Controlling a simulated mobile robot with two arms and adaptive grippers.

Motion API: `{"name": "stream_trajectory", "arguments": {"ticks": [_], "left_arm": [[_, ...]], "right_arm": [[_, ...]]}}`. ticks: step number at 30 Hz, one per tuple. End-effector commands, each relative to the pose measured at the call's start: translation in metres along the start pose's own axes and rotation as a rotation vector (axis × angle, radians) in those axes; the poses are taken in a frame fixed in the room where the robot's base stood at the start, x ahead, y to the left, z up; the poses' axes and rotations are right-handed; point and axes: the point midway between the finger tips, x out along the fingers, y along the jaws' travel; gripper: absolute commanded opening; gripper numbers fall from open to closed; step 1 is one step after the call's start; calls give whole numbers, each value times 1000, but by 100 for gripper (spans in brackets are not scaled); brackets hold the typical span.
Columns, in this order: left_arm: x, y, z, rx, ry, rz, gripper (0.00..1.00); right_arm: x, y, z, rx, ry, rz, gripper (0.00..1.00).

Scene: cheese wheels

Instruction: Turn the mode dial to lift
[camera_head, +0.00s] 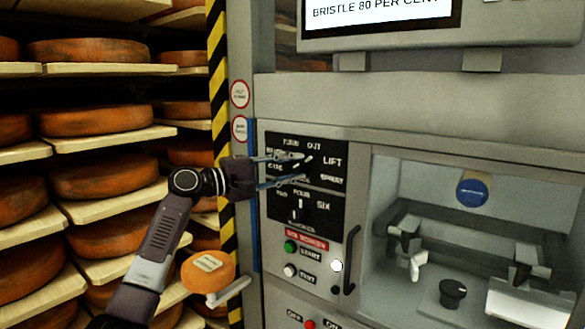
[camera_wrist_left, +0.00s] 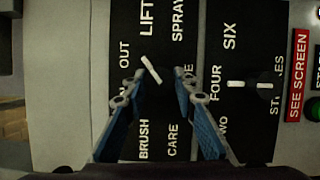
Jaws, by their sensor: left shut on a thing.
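The black mode panel (camera_head: 336,180) on the grey machine front carries the words TURN OUT, LIFT, SPRAY, BRUSH and CARE. My left gripper (camera_head: 306,168) reaches it from the left, its two fingers closed around the dark mode dial. In the left wrist view the mode dial's white pointer (camera_wrist_left: 151,69) shows between the fingers of the left gripper (camera_wrist_left: 155,95). The pointer is aimed between OUT and LIFT (camera_wrist_left: 147,18). The dial's dark body is hard to make out against the panel. My right gripper is not in view.
A second dial (camera_head: 300,205) below has its pointer at FOUR. Under it are a green START button (camera_head: 290,247) and a white button. A black handle (camera_head: 351,260) stands to the right, beside an open bay. Cheese shelves (camera_head: 100,190) fill the left.

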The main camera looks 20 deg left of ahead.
Motion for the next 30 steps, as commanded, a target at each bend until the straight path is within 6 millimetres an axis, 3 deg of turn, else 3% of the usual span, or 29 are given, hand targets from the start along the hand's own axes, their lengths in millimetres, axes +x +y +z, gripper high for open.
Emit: {"name": "stream_trajectory", "arguments": {"ticks": [12, 30], "left_arm": [[1, 1, 1, 213, -2, -90, 2], [1, -2, 1, 256, -4, -111, 2]], "right_arm": [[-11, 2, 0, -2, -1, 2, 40], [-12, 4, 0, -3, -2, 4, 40]]}}
